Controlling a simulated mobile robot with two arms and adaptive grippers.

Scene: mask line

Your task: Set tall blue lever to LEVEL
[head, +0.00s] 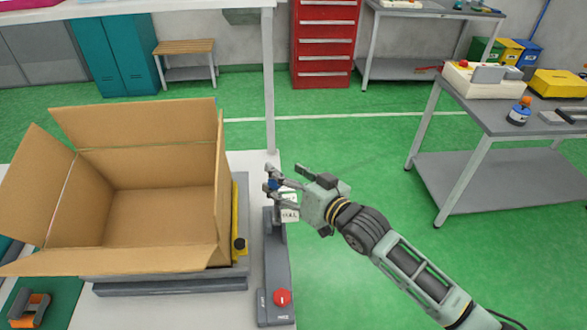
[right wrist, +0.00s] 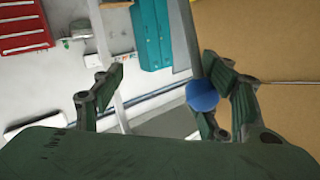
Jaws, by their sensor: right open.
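The blue lever shows as a round blue knob (right wrist: 202,95) in the right wrist view, between my open fingers and close against the right-hand one. In the head view the blue knob (head: 272,184) is small and partly covered by my fingers. Its shaft is mostly hidden, so I cannot tell its setting. My right gripper (head: 271,183) is open, reaching in from the right over the far end of a narrow grey control unit (head: 275,263). The right gripper (right wrist: 165,88) also shows in the wrist view. My left gripper is not in view.
A red button (head: 282,297) sits on the near end of the control unit. A white label (head: 289,209) stands just below my gripper. A large open cardboard box (head: 160,215) is to the left, with a black knob (head: 238,244) beside it.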

